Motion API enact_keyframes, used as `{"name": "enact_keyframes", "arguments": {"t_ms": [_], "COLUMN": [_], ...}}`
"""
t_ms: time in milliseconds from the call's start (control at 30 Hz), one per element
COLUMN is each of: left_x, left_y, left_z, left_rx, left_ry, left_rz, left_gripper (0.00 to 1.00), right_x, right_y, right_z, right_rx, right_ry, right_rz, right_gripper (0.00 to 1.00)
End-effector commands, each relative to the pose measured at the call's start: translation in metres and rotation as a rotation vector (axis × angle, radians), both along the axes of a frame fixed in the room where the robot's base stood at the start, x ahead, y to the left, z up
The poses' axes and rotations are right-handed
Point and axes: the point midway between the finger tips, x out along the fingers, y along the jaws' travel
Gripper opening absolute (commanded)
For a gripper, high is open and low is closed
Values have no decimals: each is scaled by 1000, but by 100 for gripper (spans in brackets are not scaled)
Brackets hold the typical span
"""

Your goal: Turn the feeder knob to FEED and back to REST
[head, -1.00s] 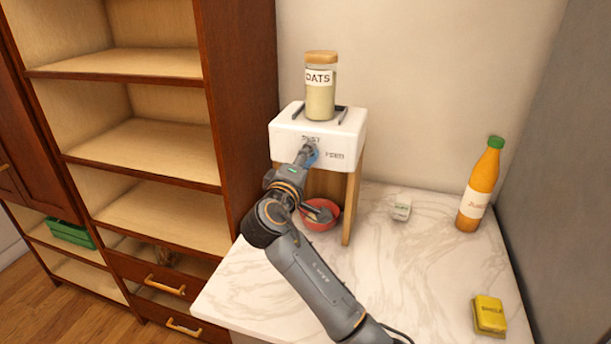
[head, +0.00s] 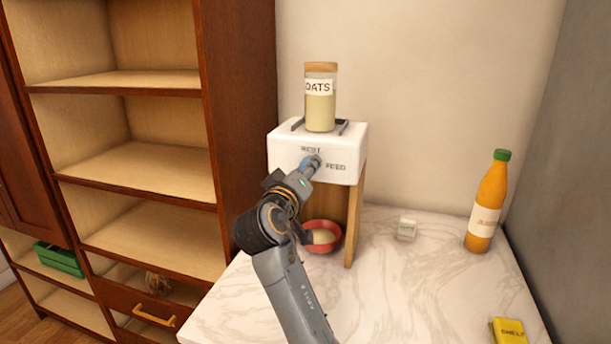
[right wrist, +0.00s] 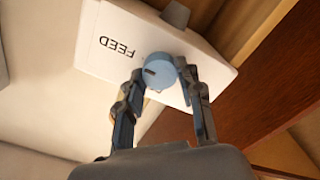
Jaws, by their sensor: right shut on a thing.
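The feeder is a white box (head: 285,148) on wooden legs, with REST above its knob and FEED to the knob's right. The blue round knob (right wrist: 163,66) is between the two fingers of my right gripper (right wrist: 160,75), which is shut on it. In the right wrist view the knob's dark mark is on its left side, the side of the upside-down FEED label (right wrist: 118,47). In the head view my right gripper (head: 311,165) covers much of the knob. My left gripper is not in view.
An oats jar (head: 320,110) stands on the feeder. A red bowl (head: 334,244) with pale contents is below. A small white item (head: 407,229), an orange bottle (head: 487,203) and a yellow item (head: 508,331) are on the marble counter. Wooden shelves (head: 140,150) stand left.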

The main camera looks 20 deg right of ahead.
Motion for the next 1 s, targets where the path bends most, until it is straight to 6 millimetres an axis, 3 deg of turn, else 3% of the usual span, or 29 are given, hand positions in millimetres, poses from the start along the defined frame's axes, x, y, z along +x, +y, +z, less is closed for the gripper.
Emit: {"name": "enact_keyframes", "arguments": {"t_ms": [400, 433, 533, 867, 1000], "left_x": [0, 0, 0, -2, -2], "left_y": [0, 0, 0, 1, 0], "left_z": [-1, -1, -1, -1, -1], "left_rx": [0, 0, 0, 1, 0], "left_ry": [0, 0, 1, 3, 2], "left_rz": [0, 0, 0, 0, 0], "left_gripper": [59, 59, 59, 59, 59], "right_x": [0, 0, 0, 0, 0], "right_y": [0, 0, 0, 0, 0], "right_z": [-2, -2, -2, 2, 18], "right_rx": [10, 10, 9, 7, 8], "right_ry": [-1, -1, -2, -4, -7], "right_rz": [1, 1, 1, 0, 0], "right_gripper": [5, 40, 59, 59, 59]}}
